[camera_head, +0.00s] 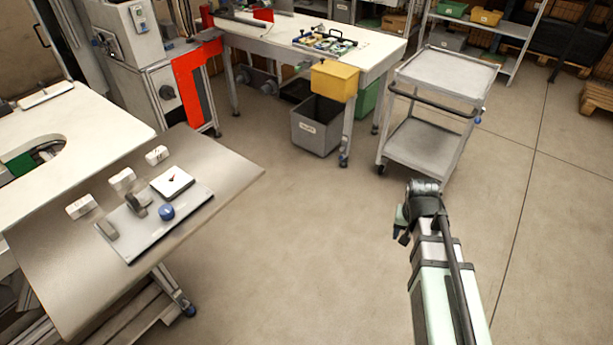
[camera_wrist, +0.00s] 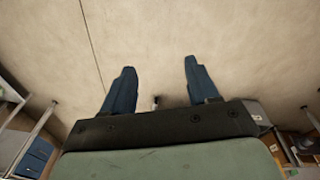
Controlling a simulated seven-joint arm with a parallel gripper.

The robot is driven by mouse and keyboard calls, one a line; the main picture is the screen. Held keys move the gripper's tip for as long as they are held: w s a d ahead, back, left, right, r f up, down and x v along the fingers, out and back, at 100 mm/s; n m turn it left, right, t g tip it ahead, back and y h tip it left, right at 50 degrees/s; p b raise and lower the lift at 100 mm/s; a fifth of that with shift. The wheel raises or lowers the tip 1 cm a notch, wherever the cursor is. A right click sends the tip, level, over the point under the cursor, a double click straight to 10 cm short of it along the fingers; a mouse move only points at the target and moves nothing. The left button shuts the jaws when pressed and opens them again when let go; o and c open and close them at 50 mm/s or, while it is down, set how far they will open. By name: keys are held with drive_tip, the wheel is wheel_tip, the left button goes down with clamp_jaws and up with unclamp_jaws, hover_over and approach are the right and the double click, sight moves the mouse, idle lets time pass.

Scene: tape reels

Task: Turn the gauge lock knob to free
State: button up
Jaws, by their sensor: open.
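A light plate (camera_head: 139,238) lies on the brown sloped board at the left in the head view. It carries a square white gauge (camera_head: 172,182) with a dark needle, a round blue knob (camera_head: 167,212), a grey knob or lever (camera_head: 136,204) and a grey block (camera_head: 107,229). I cannot tell for certain which is the lock knob, or its setting. My gripper (camera_wrist: 159,66) is open and empty in the wrist view, with two blue fingers spread over bare floor. In the head view my arm is at the right, well away from the plate.
White label blocks (camera_head: 122,179) stand along the board's back edge, too small to read. A grey cart (camera_head: 428,132) stands beyond my arm. A workbench (camera_head: 375,59) with a yellow bin (camera_head: 334,81) is at the back. Open floor (camera_head: 300,230) lies between my arm and the board.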

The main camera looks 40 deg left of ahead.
drive_tip(key=s+a+r+n, duration=0.1)
drive_tip(key=s+a+r, duration=0.25)
drive_tip(key=a, duration=0.35)
drive_tip(key=s+a+r+n, duration=0.1)
drive_tip(key=s+a+r, duration=0.1)
drive_tip(key=a+r, duration=0.45)
drive_tip(key=n+t+y, duration=0.2)
drive_tip(key=n+y, duration=0.2)
approach(165, 209)
drive_tip(key=x, duration=0.8)
drive_tip(key=shift+w+a+f, duration=0.1)
drive_tip(key=shift+f, duration=0.15)
drive_tip(key=shift+c, duration=0.3)
drive_tip(key=c, duration=1)
